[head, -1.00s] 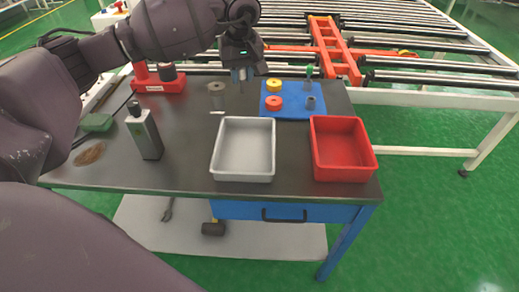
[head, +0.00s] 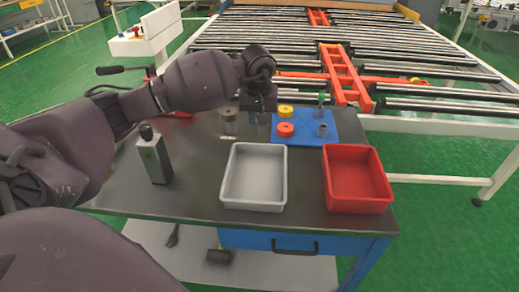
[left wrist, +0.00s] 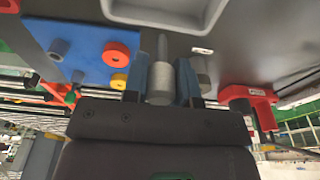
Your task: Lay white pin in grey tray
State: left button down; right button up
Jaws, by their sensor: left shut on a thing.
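My left gripper (left wrist: 161,84) is shut on a pale grey-white pin (left wrist: 161,60), which I take to be the white pin; it has a thick round body and a thin stem. In the head view the left gripper (head: 262,118) is over the back of the table, between a grey cylinder (head: 228,121) and the blue mat. The grey tray (head: 234,203) is empty and lies nearer the front edge; its rim also shows in the left wrist view (left wrist: 160,19). My right gripper is not in view.
A red tray (head: 388,205) stands right of the grey one. The blue mat (head: 302,138) holds two rings, a green-topped pin (head: 321,99) and a grey cylinder (head: 321,130). A grey bottle (head: 154,158) stands at left. A small white piece (left wrist: 202,50) lies on the table.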

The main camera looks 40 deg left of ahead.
aim_at(259, 132)
pick_arm(q)
notch_tip(259, 132, down, 5)
jog(key=shift+f, duration=0.9)
notch_tip(259, 132, down, 4)
jog(key=shift+b, duration=0.45)
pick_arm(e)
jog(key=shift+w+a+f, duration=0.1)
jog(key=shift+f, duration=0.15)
pick_arm(q)
jog(key=shift+f, duration=0.2)
jog(key=c, duration=1)
grip_release()
jog(key=shift+o, duration=0.4)
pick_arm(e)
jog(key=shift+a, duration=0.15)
pick_arm(q)
jog(key=shift+r, duration=0.1)
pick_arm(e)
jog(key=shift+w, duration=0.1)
